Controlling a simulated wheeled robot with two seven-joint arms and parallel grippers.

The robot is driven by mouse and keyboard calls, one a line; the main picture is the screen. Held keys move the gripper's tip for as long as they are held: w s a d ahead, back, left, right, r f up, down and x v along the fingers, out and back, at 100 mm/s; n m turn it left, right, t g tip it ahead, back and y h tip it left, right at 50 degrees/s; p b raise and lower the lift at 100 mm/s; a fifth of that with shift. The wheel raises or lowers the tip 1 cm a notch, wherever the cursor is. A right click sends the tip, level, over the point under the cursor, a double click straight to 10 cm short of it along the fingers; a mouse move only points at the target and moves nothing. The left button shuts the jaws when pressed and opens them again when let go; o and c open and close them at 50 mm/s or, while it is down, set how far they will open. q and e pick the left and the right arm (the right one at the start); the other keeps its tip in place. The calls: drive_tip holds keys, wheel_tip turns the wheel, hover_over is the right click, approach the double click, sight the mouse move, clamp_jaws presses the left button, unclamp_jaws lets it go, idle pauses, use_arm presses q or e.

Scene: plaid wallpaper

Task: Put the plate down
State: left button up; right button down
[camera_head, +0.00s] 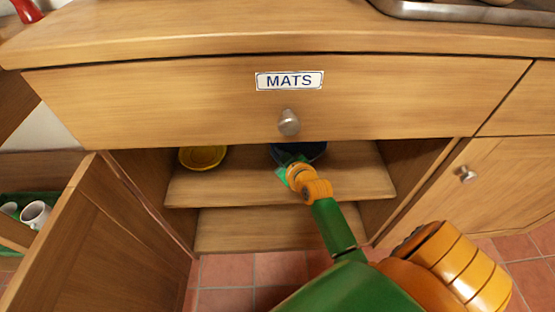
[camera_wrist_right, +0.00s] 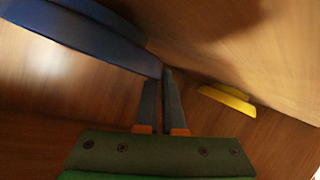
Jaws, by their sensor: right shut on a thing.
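A dark blue plate (camera_head: 300,151) is inside the open cupboard below the drawer, partly hidden by the drawer front and my right gripper. In the right wrist view the blue plate (camera_wrist_right: 85,32) fills the upper left, and its edge is between the fingertips. My right gripper (camera_head: 290,163) reaches into the cupboard above the upper shelf (camera_head: 235,185). In the right wrist view its fingers (camera_wrist_right: 164,85) are shut on the plate's rim. I cannot tell whether the plate touches the shelf. My left gripper is not in view.
A yellow plate (camera_head: 203,157) sits on the same shelf to the left; it also shows in the right wrist view (camera_wrist_right: 228,100). The cupboard door (camera_head: 95,240) stands open at left. A drawer labelled MATS (camera_head: 200,103) is closed above. A white mug (camera_head: 36,214) is at far left.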

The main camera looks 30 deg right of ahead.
drive_tip(key=shift+f, duration=0.2)
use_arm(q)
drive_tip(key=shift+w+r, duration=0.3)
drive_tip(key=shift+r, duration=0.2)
use_arm(e)
drive_tip(key=c, duration=1)
unclamp_jaws()
